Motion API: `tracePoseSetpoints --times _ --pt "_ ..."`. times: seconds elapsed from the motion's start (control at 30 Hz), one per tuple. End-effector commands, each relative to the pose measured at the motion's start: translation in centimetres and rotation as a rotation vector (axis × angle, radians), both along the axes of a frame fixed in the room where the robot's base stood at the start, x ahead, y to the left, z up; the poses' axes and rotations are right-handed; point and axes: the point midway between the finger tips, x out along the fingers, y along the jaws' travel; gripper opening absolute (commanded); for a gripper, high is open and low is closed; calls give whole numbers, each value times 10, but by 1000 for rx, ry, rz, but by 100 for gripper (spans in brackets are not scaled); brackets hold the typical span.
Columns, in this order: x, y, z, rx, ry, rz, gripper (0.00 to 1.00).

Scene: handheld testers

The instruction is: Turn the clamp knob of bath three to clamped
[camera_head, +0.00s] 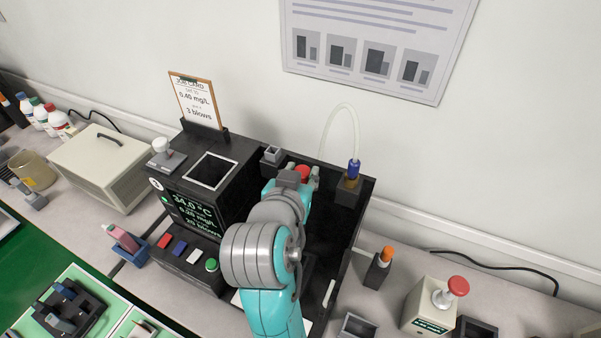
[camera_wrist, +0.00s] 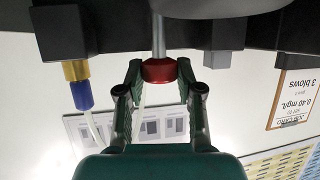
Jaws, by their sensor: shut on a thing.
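A red round knob (camera_wrist: 159,71) on a grey shaft sits between the two green fingers of my gripper (camera_wrist: 158,76) in the wrist view, and the fingers are shut on it. In the head view the red knob (camera_head: 302,173) shows partly behind my gripper (camera_head: 298,176), at the back of a black bath unit (camera_head: 359,205). My arm hides much of the unit's middle. I cannot read a bath number or clamp marking on the knob. The unit's lit display (camera_head: 194,216) shows 34.0 °C and further lines.
A blue-and-brass fitting (camera_head: 353,170) with a clear hose stands right of the knob. A job card (camera_head: 194,101) stands behind the unit's square opening (camera_head: 212,171). A white knob (camera_head: 162,146) is at left.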

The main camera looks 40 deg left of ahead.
Motion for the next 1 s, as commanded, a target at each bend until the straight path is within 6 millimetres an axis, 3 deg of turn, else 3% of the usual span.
tracePoseSetpoints --times 0.7,1.0 --pt "5 -6 0 1 -1 482 0" --pt "5 -6 0 0 -1 593 0"
